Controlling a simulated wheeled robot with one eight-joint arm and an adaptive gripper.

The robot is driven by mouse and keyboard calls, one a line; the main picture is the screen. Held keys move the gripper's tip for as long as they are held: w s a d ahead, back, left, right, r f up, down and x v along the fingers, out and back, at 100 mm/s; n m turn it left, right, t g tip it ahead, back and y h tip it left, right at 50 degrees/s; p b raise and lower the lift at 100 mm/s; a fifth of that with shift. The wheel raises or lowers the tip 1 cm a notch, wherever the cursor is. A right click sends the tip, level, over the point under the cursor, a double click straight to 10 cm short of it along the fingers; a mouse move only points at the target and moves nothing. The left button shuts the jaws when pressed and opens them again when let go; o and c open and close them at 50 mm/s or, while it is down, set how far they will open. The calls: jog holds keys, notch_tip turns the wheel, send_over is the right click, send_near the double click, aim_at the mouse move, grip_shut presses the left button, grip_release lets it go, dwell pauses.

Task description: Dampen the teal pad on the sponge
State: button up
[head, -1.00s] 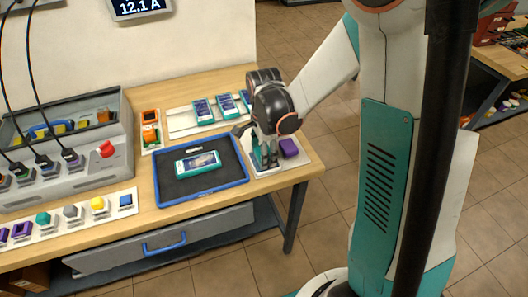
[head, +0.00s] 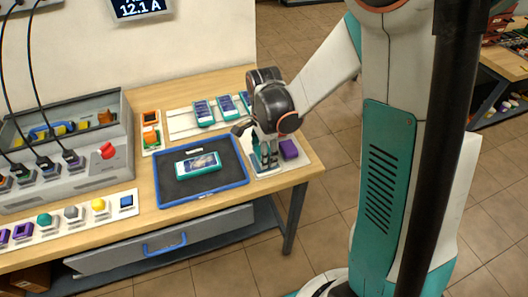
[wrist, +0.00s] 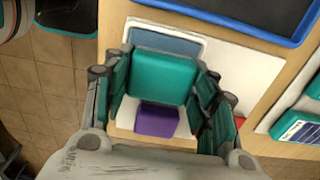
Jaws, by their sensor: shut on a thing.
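My gripper (head: 266,163) is over the right end of the bench, pointing down. In the wrist view my gripper (wrist: 162,98) is shut on the teal pad (wrist: 161,77), one finger on each side of it. A flat blue-grey square, which looks like the sponge (wrist: 166,40), shows just past the pad's upper edge and is partly hidden by it. I cannot tell whether the pad touches it. A purple block (wrist: 157,121) is beside the pad; it also shows in the head view (head: 289,149), right of my fingers. Both lie on a white board (wrist: 220,65).
A blue-rimmed dark tray (head: 203,197) holding a teal-and-white device (head: 198,164) lies left of my gripper. Several similar devices (head: 203,112) stand on a white strip behind. A grey charger box (head: 110,120) is at left. The bench's right edge is close to my gripper.

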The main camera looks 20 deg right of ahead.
jog(key=shift+r+p, duration=1.9)
jog(key=shift+r, duration=1.15)
jog(key=shift+f, duration=0.1)
jog(key=n, duration=0.1)
jog(key=f+n, duration=0.1)
jog(key=n, duration=0.2)
jog(key=shift+w+f+b, duration=0.25)
jog(key=shift+w+b, duration=0.05)
jog(key=shift+w, duration=0.1)
jog(key=n, duration=0.2)
jog(key=f+n, duration=0.1)
jog(key=n, duration=0.2)
jog(key=shift+w+f+n, duration=0.3)
jog(key=shift+w+f, duration=0.05)
jog(key=n, duration=0.1)
jog(key=f+n, duration=0.1)
jog(key=n, duration=0.1)
jog(key=n+b, duration=0.1)
jog(key=n, duration=0.1)
jog(key=shift+w+f, duration=0.35)
jog(key=shift+w+f+n, duration=0.1)
jog(key=shift+f+n, duration=0.15)
jog(key=shift+n, duration=0.6)
jog(key=shift+w+f+n, duration=0.1)
jog(key=shift+f+n, duration=0.15)
jog(key=shift+n, duration=0.6)
